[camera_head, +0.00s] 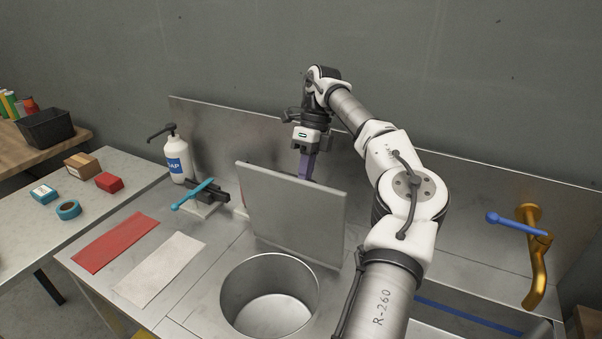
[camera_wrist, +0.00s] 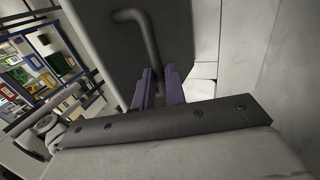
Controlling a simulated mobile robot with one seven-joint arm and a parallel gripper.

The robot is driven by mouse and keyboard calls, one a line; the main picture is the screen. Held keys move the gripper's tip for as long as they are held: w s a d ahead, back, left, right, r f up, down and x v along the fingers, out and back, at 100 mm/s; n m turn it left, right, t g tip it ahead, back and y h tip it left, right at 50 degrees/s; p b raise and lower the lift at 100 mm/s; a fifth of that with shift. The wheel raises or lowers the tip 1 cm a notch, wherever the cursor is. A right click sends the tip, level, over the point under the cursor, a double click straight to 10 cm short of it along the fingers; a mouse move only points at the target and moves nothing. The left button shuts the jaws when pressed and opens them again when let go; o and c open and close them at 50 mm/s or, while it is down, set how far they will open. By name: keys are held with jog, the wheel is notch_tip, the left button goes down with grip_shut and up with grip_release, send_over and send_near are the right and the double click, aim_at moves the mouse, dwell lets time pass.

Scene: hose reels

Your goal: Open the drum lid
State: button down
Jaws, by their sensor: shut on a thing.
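The drum lid (camera_head: 290,215) is a grey square panel. It stands raised and nearly upright behind the round metal drum opening (camera_head: 270,300), which is uncovered. My gripper (camera_head: 306,172) reaches down behind the lid's top edge, and the lid hides its fingertips in the head view. In the wrist view the purple fingers of my gripper (camera_wrist: 158,88) are shut on the lid's dark bent handle (camera_wrist: 150,38), which stands out from the lid's dark face (camera_wrist: 100,25).
A soap bottle (camera_head: 178,158) and a blue-handled clamp-like fixture (camera_head: 205,192) stand left of the lid. A red cloth (camera_head: 115,242) and a pale cloth (camera_head: 160,268) lie on the counter. A brass tap (camera_head: 537,260) is at the right. A metal back panel (camera_head: 230,125) rises behind.

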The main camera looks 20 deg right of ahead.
jog(key=shift+w+d+f+g, duration=0.3)
jog(key=shift+d+f, duration=0.2)
jog(key=shift+f, duration=0.05)
jog(key=c, duration=1.8)
grip_release()
jog(key=shift+c, duration=0.2)
jog(key=o, duration=0.4)
jog(key=shift+w+d+f, duration=0.15)
jog(key=shift+w, duration=0.1)
jog(key=shift+s+r, duration=0.1)
jog(key=shift+r, duration=0.2)
jog(key=shift+a, duration=0.2)
